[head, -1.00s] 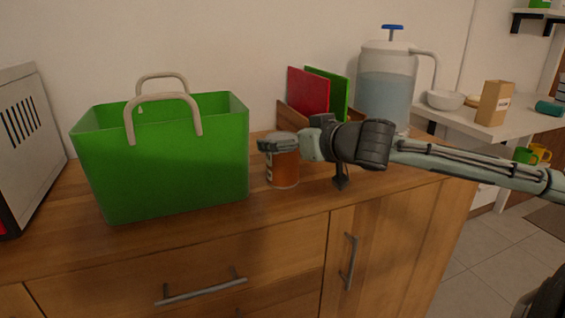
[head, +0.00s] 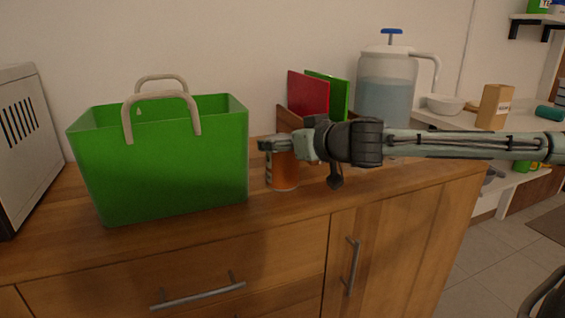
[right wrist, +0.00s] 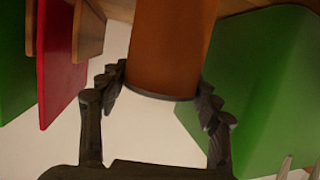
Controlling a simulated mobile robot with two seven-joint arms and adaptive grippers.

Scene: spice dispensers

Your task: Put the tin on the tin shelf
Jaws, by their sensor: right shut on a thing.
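An orange-brown tin (head: 284,174) is upright on or just above the wooden counter, right of the green basket. I cannot tell whether its base touches the wood. My right gripper (head: 274,146) is shut around the tin's upper part and hides its top. In the right wrist view the tin (right wrist: 168,45) sits between the two fingers of the gripper (right wrist: 163,88). A wall shelf (head: 530,18) at the far top right bears a green item; I cannot tell if it is the tin shelf. My left gripper is not in view.
The green basket (head: 160,165) stands close left of the tin. A red board (head: 308,93) and a green board stand behind it, with a water jug (head: 386,85) to their right. A white side table at right holds a bowl (head: 444,103) and a carton (head: 495,105).

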